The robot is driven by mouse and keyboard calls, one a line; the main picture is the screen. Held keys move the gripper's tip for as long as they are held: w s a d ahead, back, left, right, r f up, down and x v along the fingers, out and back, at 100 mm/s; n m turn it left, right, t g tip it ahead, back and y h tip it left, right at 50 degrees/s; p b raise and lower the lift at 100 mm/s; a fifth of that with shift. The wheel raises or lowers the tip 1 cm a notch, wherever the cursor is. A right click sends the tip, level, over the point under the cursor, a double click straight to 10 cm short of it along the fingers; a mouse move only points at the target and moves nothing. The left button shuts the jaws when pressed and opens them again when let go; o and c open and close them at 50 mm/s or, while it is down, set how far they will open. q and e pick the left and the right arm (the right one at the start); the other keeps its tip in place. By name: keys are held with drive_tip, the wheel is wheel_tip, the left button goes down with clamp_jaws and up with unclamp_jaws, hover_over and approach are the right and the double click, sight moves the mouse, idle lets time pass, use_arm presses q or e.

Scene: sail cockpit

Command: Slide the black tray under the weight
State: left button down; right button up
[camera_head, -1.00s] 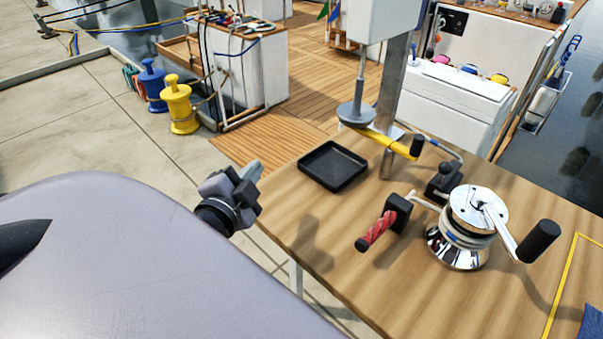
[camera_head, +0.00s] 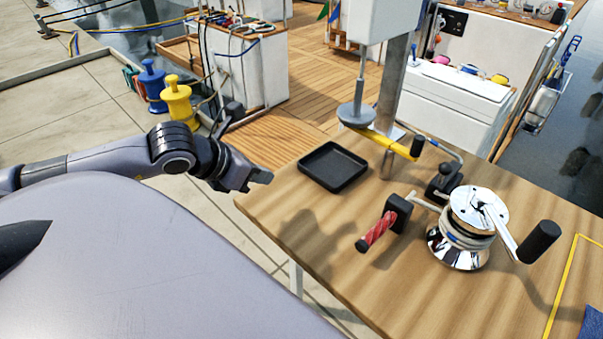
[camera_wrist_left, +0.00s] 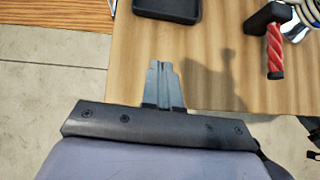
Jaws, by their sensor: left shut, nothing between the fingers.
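The black tray (camera_head: 333,167) is a shallow square tray lying flat on the wooden table near its far left edge. The weight (camera_head: 357,113) is a grey disc hanging on a rod under a white box, behind and to the right of the tray. My left gripper (camera_head: 262,178) is at the table's left edge, left of the tray and apart from it. In the left wrist view its fingers (camera_wrist_left: 163,84) are together and empty, with the black tray (camera_wrist_left: 168,9) ahead at the top edge.
A yellow bar (camera_head: 385,141) with a black handle runs beside the weight. A metal post stands behind it. A chrome winch (camera_head: 468,228) and a red-handled tool (camera_head: 377,231) are on the right. The tabletop before the tray is clear.

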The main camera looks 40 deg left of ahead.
sight(311, 178)
use_arm(q)
drive_tip(key=shift+a+b+x, duration=0.1)
drive_tip(key=shift+b+x, duration=0.5)
drive_tip(key=shift+x, duration=0.65)
drive_tip(key=shift+a+b+x, duration=0.15)
drive_tip(key=shift+b+x, duration=0.45)
drive_tip(key=shift+x, duration=0.6)
drive_tip(key=shift+b+x, duration=0.35)
drive_tip(key=shift+x, duration=2.05)
drive_tip(key=shift+w+d, duration=0.1)
drive_tip(key=shift+w, duration=0.65)
drive_tip(key=shift+w+d, duration=0.15)
drive_tip(key=shift+w, duration=0.65)
drive_tip(key=shift+w+d+f, duration=0.1)
drive_tip(key=shift+w+f, duration=0.05)
drive_tip(key=shift+w, duration=0.35)
